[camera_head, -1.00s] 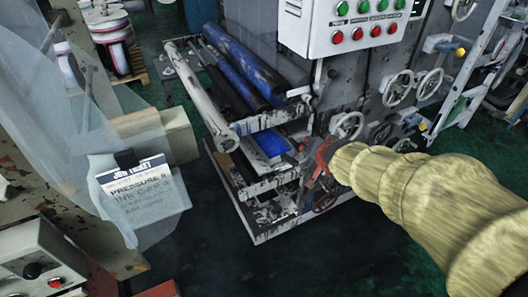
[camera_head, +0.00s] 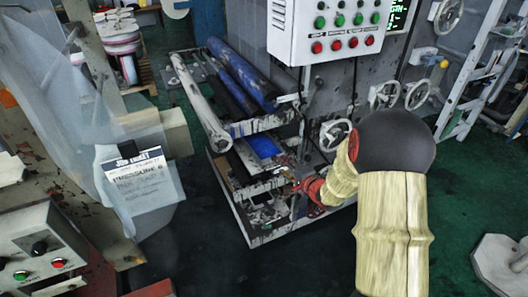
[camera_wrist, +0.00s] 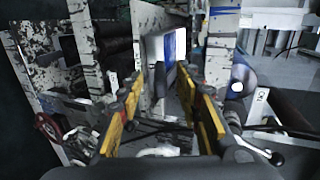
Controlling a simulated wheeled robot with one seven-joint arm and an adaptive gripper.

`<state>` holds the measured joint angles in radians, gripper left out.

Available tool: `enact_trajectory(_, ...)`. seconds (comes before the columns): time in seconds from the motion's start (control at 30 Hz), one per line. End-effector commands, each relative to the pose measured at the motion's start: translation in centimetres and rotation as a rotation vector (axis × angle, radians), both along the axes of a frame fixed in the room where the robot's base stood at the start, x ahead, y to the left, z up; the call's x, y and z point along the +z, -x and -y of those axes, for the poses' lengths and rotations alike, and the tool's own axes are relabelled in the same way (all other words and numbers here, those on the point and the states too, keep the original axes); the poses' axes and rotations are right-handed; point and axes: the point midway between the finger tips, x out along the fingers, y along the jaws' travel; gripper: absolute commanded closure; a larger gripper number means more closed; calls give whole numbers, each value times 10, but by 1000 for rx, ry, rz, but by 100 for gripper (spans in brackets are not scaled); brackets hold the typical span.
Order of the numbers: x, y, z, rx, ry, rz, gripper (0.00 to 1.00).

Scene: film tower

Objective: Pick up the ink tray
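The ink tray (camera_head: 264,146), a shallow tray with a bright blue surface, sits inside the press frame below the rollers in the head view. In the wrist view, a white-edged blue panel (camera_wrist: 170,48) that looks like the tray shows ahead, just beyond the fingertips. My gripper (camera_wrist: 172,80) is open, its yellow-padded fingers apart with nothing seen between them. In the head view my gripper (camera_head: 298,184) is partly visible as a red end at the press's right side, below and right of the tray. Whether the fingers touch the tray cannot be told.
Blue and grey rollers (camera_head: 238,75) lie above the tray. Paint-splashed frame plates (camera_head: 262,188) surround it closely. A control box (camera_head: 335,30) and handwheels (camera_head: 385,95) are on the right. A hanging plastic sheet with a job ticket (camera_head: 140,172) is at the left. Dark floor is clear in front.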

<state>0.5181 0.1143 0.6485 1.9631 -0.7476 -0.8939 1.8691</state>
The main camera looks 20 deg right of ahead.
Motion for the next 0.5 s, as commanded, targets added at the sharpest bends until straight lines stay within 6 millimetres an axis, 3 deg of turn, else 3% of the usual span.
enact_trajectory(0.3,-17,-39,-2,-1,1,0,65)
enact_trajectory(0.5,-17,-45,-2,-2,2,0,65)
